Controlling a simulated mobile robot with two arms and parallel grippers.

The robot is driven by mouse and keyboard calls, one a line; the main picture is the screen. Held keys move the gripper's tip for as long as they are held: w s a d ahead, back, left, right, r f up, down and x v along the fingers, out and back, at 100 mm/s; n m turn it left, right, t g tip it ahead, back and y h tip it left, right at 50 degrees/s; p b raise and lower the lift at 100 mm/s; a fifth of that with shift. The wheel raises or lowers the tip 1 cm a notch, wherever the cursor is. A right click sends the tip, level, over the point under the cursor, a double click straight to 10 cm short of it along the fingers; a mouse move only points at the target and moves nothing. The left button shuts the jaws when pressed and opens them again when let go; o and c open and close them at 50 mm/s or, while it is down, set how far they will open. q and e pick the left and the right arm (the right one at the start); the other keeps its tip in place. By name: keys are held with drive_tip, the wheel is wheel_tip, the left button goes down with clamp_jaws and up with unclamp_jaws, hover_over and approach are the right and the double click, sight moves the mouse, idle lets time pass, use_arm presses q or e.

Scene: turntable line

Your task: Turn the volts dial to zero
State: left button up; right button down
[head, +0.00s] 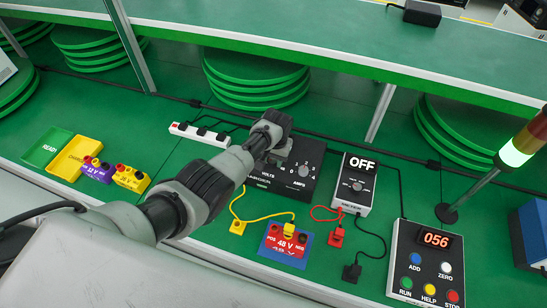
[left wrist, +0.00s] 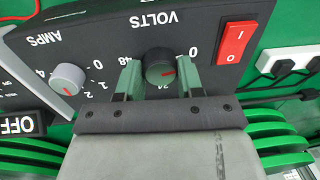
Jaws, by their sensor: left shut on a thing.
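The black power supply (head: 312,180) stands on the green bench in the head view, with my left gripper (head: 277,152) over its volts side. In the left wrist view, where its lettering is upside down, the dark round volts dial (left wrist: 159,64) has a red mark pointing toward the lower right. Labels 48, 24 and 0 surround the dial; the mark lies between 24 and 0. My left gripper (left wrist: 160,76) is shut on the dial, one finger at each side. My arm hides the dial in the head view. The right gripper is not in view.
The grey amps knob (left wrist: 67,78) and red rocker switch (left wrist: 235,44) flank the dial. An OFF meter (head: 354,184), a 48 V battery (head: 287,243) and a control box (head: 427,262) stand nearby. A white power strip (head: 200,133) lies behind my arm.

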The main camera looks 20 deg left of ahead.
sight(275, 160)
use_arm(q)
drive_tip(key=shift+w+r, duration=0.1)
drive_tip(key=o, duration=0.9)
drive_tip(key=shift+r, duration=0.35)
drive_tip(key=r, duration=1)
drive_tip(key=shift+d+p, duration=0.3)
drive_tip(key=shift+p, duration=0.05)
